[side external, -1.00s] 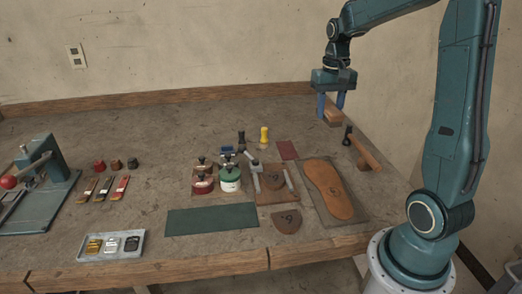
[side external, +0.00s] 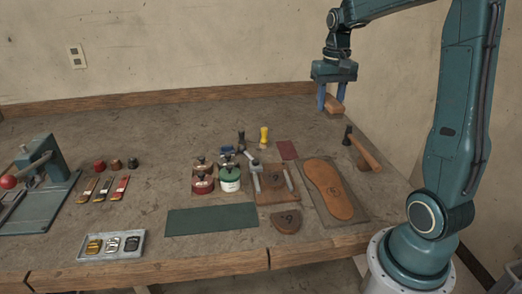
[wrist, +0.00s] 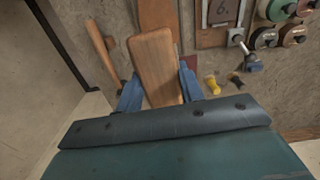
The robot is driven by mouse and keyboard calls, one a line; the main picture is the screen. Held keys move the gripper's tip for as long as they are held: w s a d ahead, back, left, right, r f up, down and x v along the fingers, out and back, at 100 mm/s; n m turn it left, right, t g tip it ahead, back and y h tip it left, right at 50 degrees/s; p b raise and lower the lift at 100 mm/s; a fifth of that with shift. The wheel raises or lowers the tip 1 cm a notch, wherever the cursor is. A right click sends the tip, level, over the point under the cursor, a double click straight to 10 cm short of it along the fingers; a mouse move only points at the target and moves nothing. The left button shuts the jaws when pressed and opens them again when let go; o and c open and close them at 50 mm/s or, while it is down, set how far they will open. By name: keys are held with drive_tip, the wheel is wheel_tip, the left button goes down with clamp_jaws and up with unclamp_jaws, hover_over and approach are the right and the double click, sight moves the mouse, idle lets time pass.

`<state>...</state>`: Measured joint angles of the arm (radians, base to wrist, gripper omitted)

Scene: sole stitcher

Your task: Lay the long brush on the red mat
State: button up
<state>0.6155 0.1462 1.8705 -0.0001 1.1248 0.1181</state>
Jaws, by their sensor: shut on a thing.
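My gripper (side external: 330,103) is shut on the long brush (side external: 334,106), whose brown wooden back shows. It holds the brush in the air above the far right of the bench. In the wrist view the brush (wrist: 156,62) lies lengthwise between the blue fingers of my gripper (wrist: 160,92). Its bristles cannot be made out. The red mat (side external: 287,150) is a small dark red rectangle flat on the bench, left of and below the gripper, with nothing seen on it. In the wrist view a part of the red mat (wrist: 190,62) shows beside the brush.
A hammer (side external: 363,150) lies right of the mat. A sole on a board (side external: 328,190) is in front. A yellow-handled tool (side external: 264,137) and a dark one (side external: 241,140) stand left of the mat. Pots (side external: 230,178) and a green mat (side external: 212,219) are further left.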

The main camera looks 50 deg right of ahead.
drive_tip(key=shift+w+d+r, duration=0.1)
drive_tip(key=shift+w+d, duration=0.15)
drive_tip(key=shift+w, duration=0.35)
hover_over(287, 150)
drive_tip(key=shift+w+d+f+m, duration=0.1)
drive_tip(key=shift+f+m, duration=0.2)
drive_tip(key=shift+f, duration=0.15)
wheel_tip(287, 150, down, 16)
drive_tip(key=shift+r, duration=0.15)
drive_tip(key=shift+f, duration=2.15)
drive_tip(key=shift+f, duration=0.1)
drive_tip(key=o, duration=1)
